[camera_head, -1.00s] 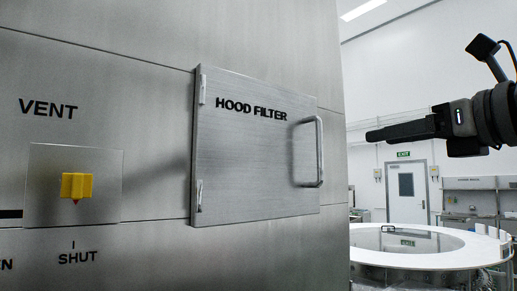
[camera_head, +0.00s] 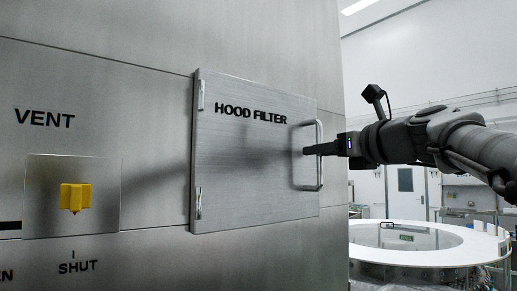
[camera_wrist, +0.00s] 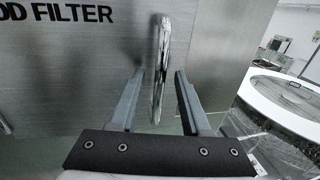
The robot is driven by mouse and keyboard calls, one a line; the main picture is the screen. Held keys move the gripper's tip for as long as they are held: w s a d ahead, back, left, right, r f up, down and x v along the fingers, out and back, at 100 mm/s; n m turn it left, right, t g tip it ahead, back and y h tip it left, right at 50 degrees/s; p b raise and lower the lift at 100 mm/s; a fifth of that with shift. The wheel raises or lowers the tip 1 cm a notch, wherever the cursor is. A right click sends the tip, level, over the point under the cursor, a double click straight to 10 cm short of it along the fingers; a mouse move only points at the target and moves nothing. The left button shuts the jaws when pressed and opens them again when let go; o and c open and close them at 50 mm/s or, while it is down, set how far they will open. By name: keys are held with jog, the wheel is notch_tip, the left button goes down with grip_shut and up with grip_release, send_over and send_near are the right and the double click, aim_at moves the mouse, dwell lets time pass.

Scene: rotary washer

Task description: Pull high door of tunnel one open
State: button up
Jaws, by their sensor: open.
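The high door (camera_head: 250,160) is a flat steel panel marked HOOD FILTER, with hinges on its left edge. It looks closed against the steel wall. Its vertical bar handle (camera_head: 320,170) is on the right edge. My gripper (camera_head: 308,151) is at the handle at about mid-height. In the wrist view my gripper (camera_wrist: 160,85) is open, with one finger on each side of the handle (camera_wrist: 159,65). Small gaps show between the bar and both fingers.
A yellow knob (camera_head: 76,197) under VENT sits on the wall at the left. A round white-rimmed machine (camera_head: 370,262) stands at the lower right, and it also shows in the wrist view (camera_wrist: 285,105). Open room lies right of the door.

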jog(key=shift+w+a, duration=0.3)
jog(key=shift+w, duration=0.25)
grip_shut()
dwell(1.1)
